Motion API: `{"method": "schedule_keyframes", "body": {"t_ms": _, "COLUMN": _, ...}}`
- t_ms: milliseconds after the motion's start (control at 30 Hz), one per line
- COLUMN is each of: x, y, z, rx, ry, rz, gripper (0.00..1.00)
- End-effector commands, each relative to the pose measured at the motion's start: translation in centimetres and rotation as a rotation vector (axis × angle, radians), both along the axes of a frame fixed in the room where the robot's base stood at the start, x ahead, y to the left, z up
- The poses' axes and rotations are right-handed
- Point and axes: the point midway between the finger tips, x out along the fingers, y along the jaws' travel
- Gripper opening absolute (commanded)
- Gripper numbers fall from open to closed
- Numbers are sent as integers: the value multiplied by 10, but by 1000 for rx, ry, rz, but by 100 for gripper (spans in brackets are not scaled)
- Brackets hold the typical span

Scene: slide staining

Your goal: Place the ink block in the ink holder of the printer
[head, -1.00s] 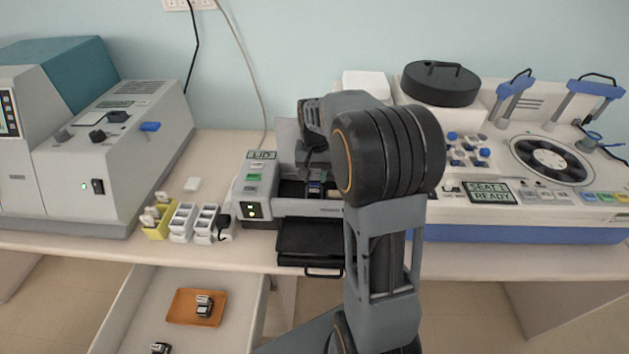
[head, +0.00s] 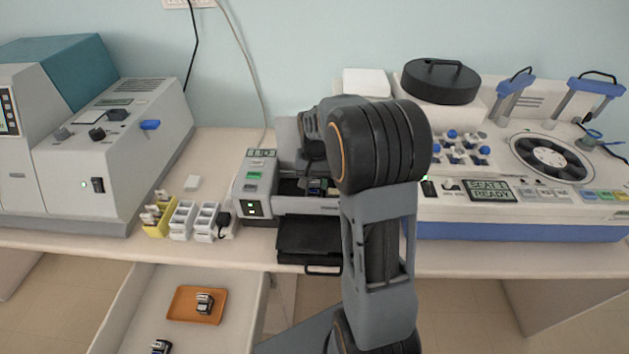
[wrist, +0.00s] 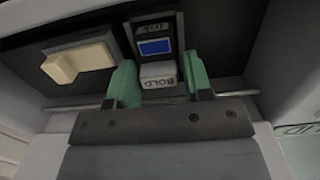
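My gripper is mostly hidden there behind my arm. Whether the block is seated in the holder is unclear.
A cream knob (wrist: 65,68) sits left of the fingers inside the printer. A black tray (head: 308,240) juts from the printer's front. White and yellow racks (head: 181,220) stand left of it. An open drawer below holds an orange tray (head: 185,305). A staining machine (head: 520,226) stands right.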

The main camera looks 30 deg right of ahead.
Motion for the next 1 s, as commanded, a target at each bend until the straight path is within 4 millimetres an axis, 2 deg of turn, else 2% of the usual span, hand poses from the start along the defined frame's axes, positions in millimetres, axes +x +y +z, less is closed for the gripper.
{"method": "schedule_keyframes", "body": {"t_ms": 133, "x": 0, "y": 0, "z": 2, "rx": 0, "ry": -1, "rz": 0, "gripper": 46}}
{"method": "schedule_keyframes", "body": {"t_ms": 267, "x": 1, "y": 0, "z": 13, "rx": -1, "ry": -4, "rz": 0, "gripper": 46}}
{"method": "schedule_keyframes", "body": {"t_ms": 700, "x": 6, "y": -3, "z": 93, "rx": -1, "ry": -4, "rz": 0, "gripper": 46}}
{"method": "schedule_keyframes", "body": {"t_ms": 1000, "x": 4, "y": 0, "z": 123, "rx": -3, "ry": -10, "rz": 9, "gripper": 46}}
